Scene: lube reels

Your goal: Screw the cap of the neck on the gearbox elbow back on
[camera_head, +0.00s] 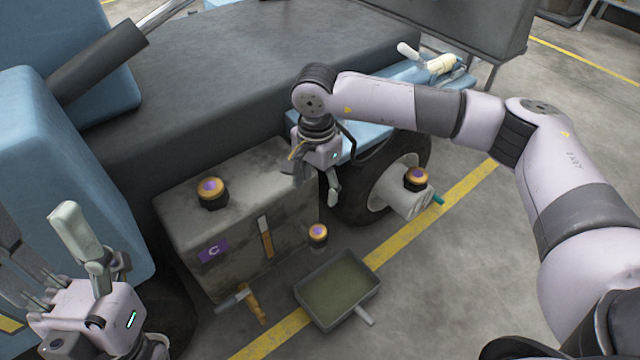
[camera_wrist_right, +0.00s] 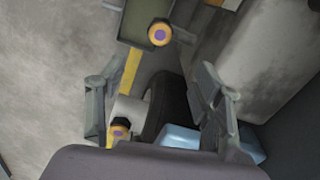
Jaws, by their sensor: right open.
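My right gripper (camera_head: 316,184) is open and empty above the front right corner of the grey gearbox-like box (camera_head: 282,160). Its spread fingers also show in the wrist view (camera_wrist_right: 160,100). An orange cap with a purple top (camera_head: 318,233) sits low beside the box; it also shows in the wrist view (camera_wrist_right: 160,33), beyond the fingers. A similar cap (camera_head: 212,188) is on top of the box. Another (camera_head: 416,177) is on a pale cylinder at the wheel. I cannot tell which cap is loose. My left gripper (camera_head: 48,245) appears open and empty at the lower left.
A tray (camera_head: 367,296) with dark liquid or a greenish bottom lies on the floor before the box. A hammer-like tool (camera_head: 255,304) lies left of it. The wheel (camera_head: 362,208) and blue bodywork stand close around. Floor at the right is clear.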

